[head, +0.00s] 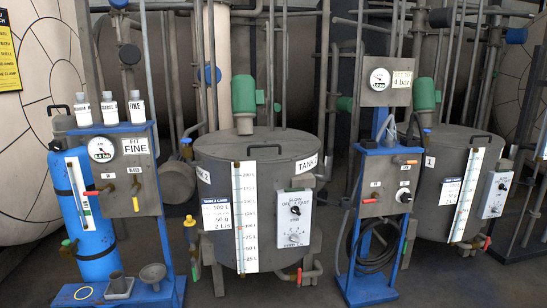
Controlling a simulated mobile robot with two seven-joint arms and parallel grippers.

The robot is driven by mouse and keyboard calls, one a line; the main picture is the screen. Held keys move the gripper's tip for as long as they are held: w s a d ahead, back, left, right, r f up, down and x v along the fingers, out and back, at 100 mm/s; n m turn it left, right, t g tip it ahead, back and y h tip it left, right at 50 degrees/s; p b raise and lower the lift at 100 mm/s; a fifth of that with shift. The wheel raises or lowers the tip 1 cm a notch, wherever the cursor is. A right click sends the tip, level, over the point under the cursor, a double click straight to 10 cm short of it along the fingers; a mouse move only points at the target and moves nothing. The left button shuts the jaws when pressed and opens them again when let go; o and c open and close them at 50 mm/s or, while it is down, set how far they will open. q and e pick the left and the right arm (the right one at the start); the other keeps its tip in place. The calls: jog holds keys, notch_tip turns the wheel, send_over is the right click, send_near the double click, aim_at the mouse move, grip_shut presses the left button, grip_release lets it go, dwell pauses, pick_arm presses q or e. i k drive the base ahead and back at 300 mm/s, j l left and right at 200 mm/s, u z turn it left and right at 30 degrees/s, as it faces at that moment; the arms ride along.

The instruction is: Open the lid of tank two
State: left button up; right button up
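Tank two (215,178) is the grey round tank in the middle, with a "TANK 2" label at its upper right. Its flat grey lid (225,146) lies level on top and looks closed. A dark bar handle (265,148) is on the lid toward the front. A green motor (244,94) stands upright at the back of the lid. A white level scale (246,215) runs down the tank front, beside a control box (294,217) with two knobs. Neither of my grippers is in view.
A blue stand with a gauge panel (130,178), bottles and a blue cylinder (85,210) is at left. Another blue stand (372,290) with a coiled hose stands between tank two and a similar tank (425,205) marked 1. Pipes crowd behind.

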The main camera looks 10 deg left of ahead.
aim_at(262, 149)
jog(key=i+j, duration=0.2)
jog(key=i, duration=0.3)
jog(key=i+j, duration=0.15)
jog(key=i, duration=0.4)
